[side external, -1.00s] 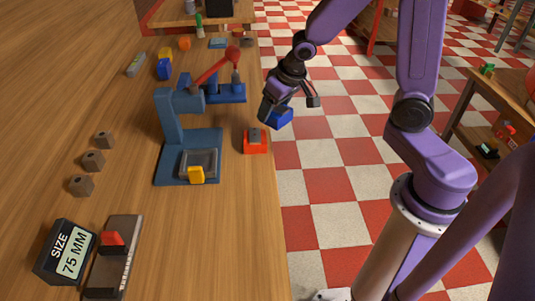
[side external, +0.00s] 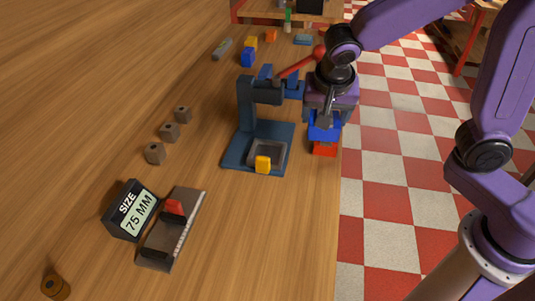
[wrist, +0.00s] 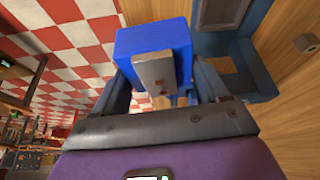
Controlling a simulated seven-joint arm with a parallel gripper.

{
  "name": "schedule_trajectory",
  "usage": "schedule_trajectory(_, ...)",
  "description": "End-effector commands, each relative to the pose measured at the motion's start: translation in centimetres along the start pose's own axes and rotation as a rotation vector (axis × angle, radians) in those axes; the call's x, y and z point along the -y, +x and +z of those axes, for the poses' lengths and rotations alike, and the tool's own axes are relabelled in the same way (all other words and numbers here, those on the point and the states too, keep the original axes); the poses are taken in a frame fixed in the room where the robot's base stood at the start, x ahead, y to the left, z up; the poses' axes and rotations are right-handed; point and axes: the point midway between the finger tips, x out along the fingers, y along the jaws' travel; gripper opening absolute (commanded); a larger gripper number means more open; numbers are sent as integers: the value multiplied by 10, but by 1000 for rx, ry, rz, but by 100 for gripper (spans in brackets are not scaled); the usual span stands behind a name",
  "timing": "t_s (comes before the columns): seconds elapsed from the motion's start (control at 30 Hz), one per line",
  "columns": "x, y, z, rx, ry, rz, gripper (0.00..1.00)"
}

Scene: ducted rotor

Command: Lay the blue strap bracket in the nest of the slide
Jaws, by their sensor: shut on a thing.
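The blue strap bracket (wrist: 150,38) is between the fingers of my gripper (wrist: 162,85) in the wrist view, with a grey plate (wrist: 157,72) against its near side. In the side view my gripper (side external: 325,122) is shut on the bracket (side external: 324,131), above or just at a red block (side external: 325,150) near the table edge. I cannot tell whether they touch. The slide's nest (side external: 280,151) is a shallow grey tray with a yellow tab (side external: 263,164), on the blue press base (side external: 237,161), left of my gripper. The nest looks empty.
The blue press column (side external: 245,108) and its red lever (side external: 300,65) stand close left of my gripper. Several brown blocks (side external: 169,132), a size display (side external: 135,210) and a gauge (side external: 172,230) lie further left. The table edge is just right.

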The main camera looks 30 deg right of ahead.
Motion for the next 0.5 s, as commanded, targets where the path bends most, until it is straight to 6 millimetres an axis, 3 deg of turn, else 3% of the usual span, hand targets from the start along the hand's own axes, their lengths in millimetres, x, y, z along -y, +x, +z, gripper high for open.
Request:
schedule_trajectory(0.2,8,-12,8,0,79,34,34)
schedule_trajectory(0.5,46,15,-4,1,84,39,34)
